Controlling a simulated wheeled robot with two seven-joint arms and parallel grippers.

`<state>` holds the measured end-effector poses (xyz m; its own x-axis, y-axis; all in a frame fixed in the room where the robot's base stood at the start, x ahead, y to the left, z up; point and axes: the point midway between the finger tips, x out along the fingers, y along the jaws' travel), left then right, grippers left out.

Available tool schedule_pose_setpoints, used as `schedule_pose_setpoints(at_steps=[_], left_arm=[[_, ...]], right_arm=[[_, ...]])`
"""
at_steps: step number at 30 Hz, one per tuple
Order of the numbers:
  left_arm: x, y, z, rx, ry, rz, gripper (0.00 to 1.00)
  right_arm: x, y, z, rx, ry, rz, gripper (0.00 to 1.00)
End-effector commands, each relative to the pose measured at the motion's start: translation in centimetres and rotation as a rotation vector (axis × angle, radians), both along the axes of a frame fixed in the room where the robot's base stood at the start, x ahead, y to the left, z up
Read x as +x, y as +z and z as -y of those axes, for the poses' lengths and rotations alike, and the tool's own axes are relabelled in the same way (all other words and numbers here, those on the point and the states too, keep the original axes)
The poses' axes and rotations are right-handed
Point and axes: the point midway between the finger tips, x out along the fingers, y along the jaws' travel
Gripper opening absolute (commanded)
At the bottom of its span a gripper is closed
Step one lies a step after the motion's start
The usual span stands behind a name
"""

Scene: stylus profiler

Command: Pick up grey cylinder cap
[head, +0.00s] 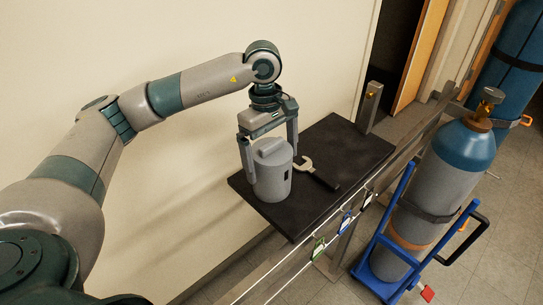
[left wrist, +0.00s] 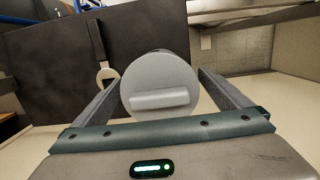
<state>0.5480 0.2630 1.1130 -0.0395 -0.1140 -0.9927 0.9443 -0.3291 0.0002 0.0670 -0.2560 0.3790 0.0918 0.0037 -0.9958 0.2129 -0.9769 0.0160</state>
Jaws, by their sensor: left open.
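The grey cylinder cap (head: 272,178) stands upright on a black shelf (head: 345,146), near its left end. It has a raised bar across its top and a small dark slot in its side. My left gripper (head: 271,163) comes down from above with its fingers on either side of the cap, open. In the left wrist view the cap's round top (left wrist: 160,88) lies between the two fingers (left wrist: 161,100), with a visible gap on the right. Contact on the left is unclear. My right gripper is not in view.
A wrench (head: 318,174) lies on the shelf right beside the cap. Tags (head: 345,222) hang along a rail at the shelf's front. A blue-topped gas cylinder (head: 440,190) stands on a blue cart (head: 372,270) at right. The wall is close behind the shelf.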

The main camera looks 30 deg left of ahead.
Motion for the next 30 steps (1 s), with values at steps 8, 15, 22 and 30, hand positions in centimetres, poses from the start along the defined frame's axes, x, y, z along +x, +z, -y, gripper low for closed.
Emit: schedule_pose_setpoints(at_steps=[8,15,22,30], left_arm=[[-0.04,-1.19,0.15,0.0,0.0,0.001,0.97],[-0.04,-1.17,0.16,0.0,0.0,0.0,0.97],[-0.04,-1.15,0.15,0.0,0.0,0.0,0.71],[0.0,-1.02,0.17,-0.001,0.0,0.003,0.33]], right_arm=[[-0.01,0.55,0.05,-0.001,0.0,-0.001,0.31],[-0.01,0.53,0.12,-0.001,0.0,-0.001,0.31],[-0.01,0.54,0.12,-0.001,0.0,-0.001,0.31],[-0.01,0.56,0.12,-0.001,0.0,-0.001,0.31]])
